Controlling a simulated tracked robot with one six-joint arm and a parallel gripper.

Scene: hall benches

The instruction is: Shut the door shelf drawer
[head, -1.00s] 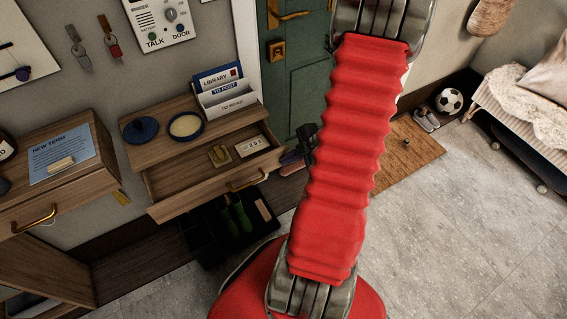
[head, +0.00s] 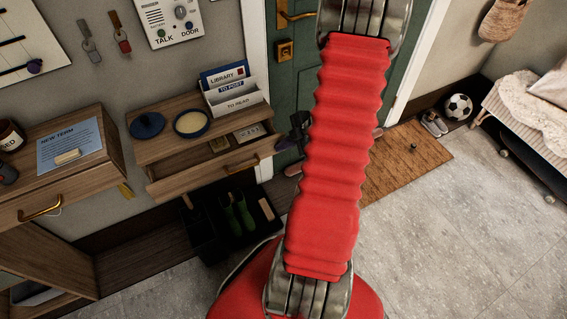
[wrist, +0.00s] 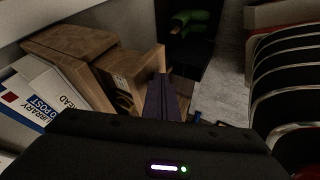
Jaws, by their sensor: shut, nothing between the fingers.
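The door shelf (head: 180,140) is a wooden wall shelf left of the green door. A brass piece (head: 219,144) and a numbered card (head: 250,132) lie inside. In the wrist view the drawer front (wrist: 161,62) stands out from the shelf body. My gripper (wrist: 164,82) is shut and empty, its dark fingers at the drawer front; whether they touch it I cannot tell. In the head view my red arm partly hides the gripper, right of the drawer.
On the shelf top stand a letter rack (head: 232,92), a blue lid (head: 147,125) and a round dish (head: 191,123). Another wooden cabinet (head: 70,170) is at left. A black tray (head: 262,212) with green boots (head: 238,212) sits below.

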